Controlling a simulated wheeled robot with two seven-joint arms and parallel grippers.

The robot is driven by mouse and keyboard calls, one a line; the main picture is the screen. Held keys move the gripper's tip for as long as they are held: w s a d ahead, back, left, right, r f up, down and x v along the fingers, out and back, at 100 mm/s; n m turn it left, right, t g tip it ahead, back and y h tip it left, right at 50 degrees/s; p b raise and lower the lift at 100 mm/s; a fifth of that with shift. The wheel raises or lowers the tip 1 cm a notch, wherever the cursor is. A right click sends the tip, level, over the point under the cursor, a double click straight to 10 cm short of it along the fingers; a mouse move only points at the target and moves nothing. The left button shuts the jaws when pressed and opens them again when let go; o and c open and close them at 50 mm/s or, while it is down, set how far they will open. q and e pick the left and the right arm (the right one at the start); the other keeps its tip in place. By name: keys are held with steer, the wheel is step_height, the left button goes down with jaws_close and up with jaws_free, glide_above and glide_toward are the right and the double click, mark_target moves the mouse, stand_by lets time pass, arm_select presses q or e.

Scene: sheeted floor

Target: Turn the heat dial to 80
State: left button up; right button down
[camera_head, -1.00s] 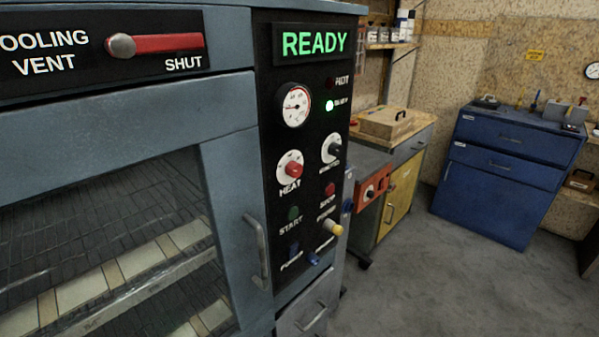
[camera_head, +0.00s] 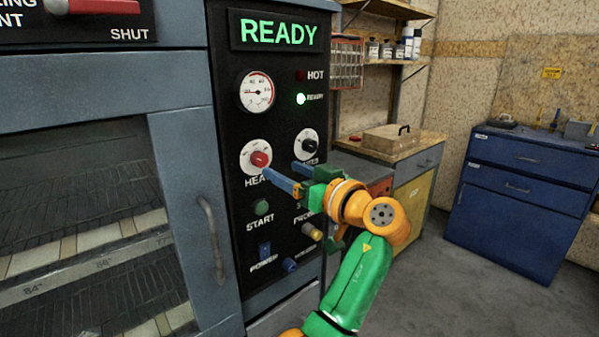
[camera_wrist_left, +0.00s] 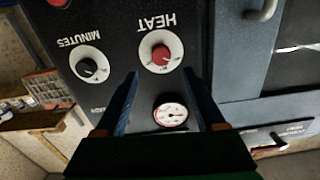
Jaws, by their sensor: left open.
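The heat dial (camera_head: 259,160) is a red knob on a white round scale, labelled HEAT, on the black control panel. My left gripper (camera_head: 280,170) is open in front of the panel. In the head view one blue finger reaches to the lower right edge of the red knob; I cannot tell whether it touches. In the left wrist view, which is upside down, the heat dial (camera_wrist_left: 160,52) lies ahead between the two fingertips (camera_wrist_left: 160,74), with nothing held. The scale numbers are too small to read. My right gripper is out of view.
A round gauge (camera_head: 256,91) and lit READY sign (camera_head: 278,32) are above. The green START button (camera_head: 261,207) is below. The oven door handle (camera_head: 212,240) stands out at left.

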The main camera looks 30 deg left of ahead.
mark_target(263, 160)
arm_select(q)
steer(key=p+x, duration=0.2)
steer(key=x, duration=0.5)
steer(key=shift+s+a, duration=0.1)
steer(key=shift+a, duration=0.2)
steer(key=shift+d, duration=0.1)
steer(key=shift+c, duration=0.7)
jaws_close()
